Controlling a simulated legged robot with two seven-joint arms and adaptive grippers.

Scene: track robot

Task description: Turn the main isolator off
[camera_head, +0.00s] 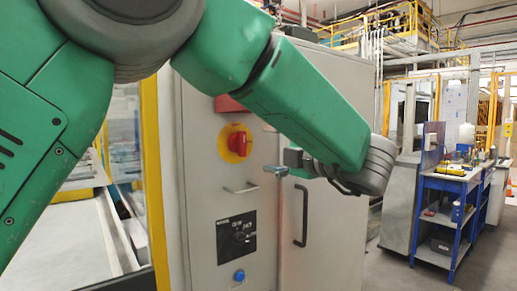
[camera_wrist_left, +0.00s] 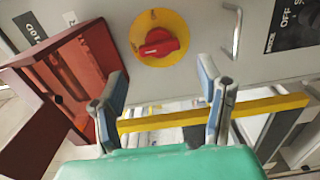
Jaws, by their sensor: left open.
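A red rotary knob (camera_head: 238,143) sits on a round yellow plate (camera_head: 225,153) on the front of a grey cabinet. In the left wrist view the red knob (camera_wrist_left: 158,42) is near the top centre, with its grip tilted slightly from horizontal. My left gripper (camera_head: 279,170) is to the right of the knob and a little lower in the head view. In the wrist view my left gripper (camera_wrist_left: 162,82) is open and empty, with its blue-grey fingers apart, and the knob lies beyond and between them. My right gripper is not in view.
A red box (camera_wrist_left: 82,75) with an open lid is beside the knob. A black panel (camera_head: 224,252) with a dial, a blue button (camera_head: 239,276) and metal handles are lower on the cabinet (camera_head: 205,200). A blue workbench (camera_head: 447,184) stands at the right.

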